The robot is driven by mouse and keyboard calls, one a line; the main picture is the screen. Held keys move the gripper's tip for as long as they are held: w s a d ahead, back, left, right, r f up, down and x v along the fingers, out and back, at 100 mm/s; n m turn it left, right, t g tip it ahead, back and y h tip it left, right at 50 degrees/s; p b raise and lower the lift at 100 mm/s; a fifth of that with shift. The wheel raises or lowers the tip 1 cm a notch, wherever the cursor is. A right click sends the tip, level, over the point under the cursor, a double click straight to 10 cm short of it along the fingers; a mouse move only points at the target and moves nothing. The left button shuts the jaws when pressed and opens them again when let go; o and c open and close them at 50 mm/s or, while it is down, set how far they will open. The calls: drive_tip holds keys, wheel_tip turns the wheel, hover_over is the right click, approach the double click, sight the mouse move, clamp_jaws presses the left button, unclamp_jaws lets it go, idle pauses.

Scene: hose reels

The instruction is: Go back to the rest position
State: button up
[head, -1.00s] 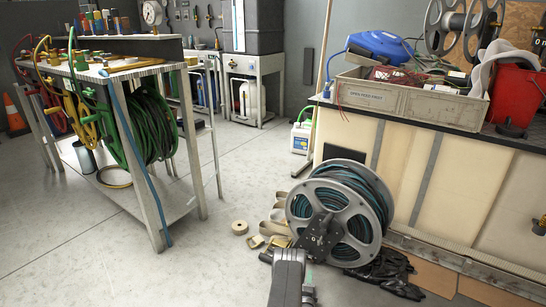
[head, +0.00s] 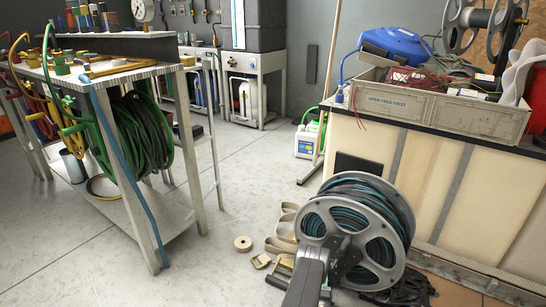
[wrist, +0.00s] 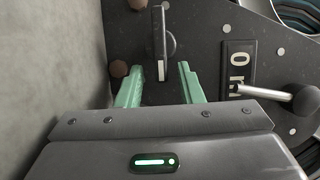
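My gripper (wrist: 160,90) is open in the wrist view, its two green fingers apart with nothing held. Just beyond the fingertips is a dark plate (wrist: 205,60) bearing a flat grey lever with a pale end (wrist: 162,60), lined up with the gap between the fingers. The lever does not appear to touch either finger. In the head view, my arm reaches up from the bottom to the hub of the grey hose reel (head: 398,215), wound with dark teal hose. The fingers are hidden there by my own arm.
Tape and straps (head: 278,245) lie left of the reel. A workbench (head: 420,175) stands close behind it. Open floor lies left, before the metal hose table (head: 188,165).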

drive_tip(key=shift+s+r+n, duration=0.15)
drive_tip(key=shift+r+n, duration=0.25)
drive_tip(key=shift+n, duration=0.2)
drive_tip(key=shift+a+r+n+g, duration=0.15)
drive_tip(key=shift+r+n+g, duration=0.2)
drive_tip(key=shift+n+g, duration=0.55)
drive_tip(key=shift+n, duration=0.3)
